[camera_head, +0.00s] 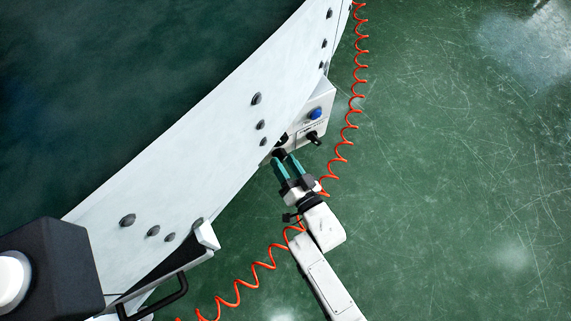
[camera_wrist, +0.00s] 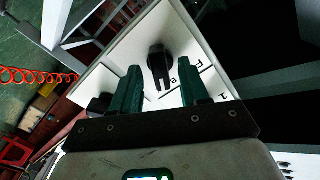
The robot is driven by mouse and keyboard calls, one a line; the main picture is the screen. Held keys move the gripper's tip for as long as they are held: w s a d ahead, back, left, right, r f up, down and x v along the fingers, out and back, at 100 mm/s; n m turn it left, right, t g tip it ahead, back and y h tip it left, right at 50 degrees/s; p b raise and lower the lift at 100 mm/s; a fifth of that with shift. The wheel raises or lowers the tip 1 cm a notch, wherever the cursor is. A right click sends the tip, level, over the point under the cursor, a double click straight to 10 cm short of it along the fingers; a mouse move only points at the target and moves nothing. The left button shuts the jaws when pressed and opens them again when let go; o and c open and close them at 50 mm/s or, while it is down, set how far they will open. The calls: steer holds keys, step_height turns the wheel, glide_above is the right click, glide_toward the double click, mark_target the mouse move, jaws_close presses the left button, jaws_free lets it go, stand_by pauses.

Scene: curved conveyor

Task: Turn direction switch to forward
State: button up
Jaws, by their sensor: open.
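The direction switch (camera_wrist: 159,65) is a black rotary knob on a white control box (camera_wrist: 205,45), with printed letters beside it that I can only partly read. In the wrist view it shows between and beyond my two green fingertips (camera_wrist: 158,88). The fingers are apart and nothing is held. In the head view my gripper (camera_head: 286,163) is at the lower end of the control box (camera_head: 322,98), close to a dark knob. The box also bears a blue button (camera_head: 315,114) and another black knob (camera_head: 313,138). I cannot tell whether the fingers touch the switch.
The white curved conveyor side (camera_head: 200,140) with dark bolts runs beside the box. A coiled orange cable (camera_head: 345,140) hangs close to the box and my gripper. A black handle (camera_head: 165,300) is at lower left. The green floor at right is clear.

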jaws_close()
stand_by(0.4)
steer(key=shift+n, duration=0.3)
steer(key=n+b, duration=0.1)
steer(key=n, duration=0.4)
steer(key=shift+f+b, duration=0.1)
steer(key=shift+b, duration=0.2)
steer(key=n+b, duration=0.1)
steer(key=n, duration=0.5)
steer(key=shift+b, duration=0.4)
steer(key=shift+n, duration=0.3)
jaws_free()
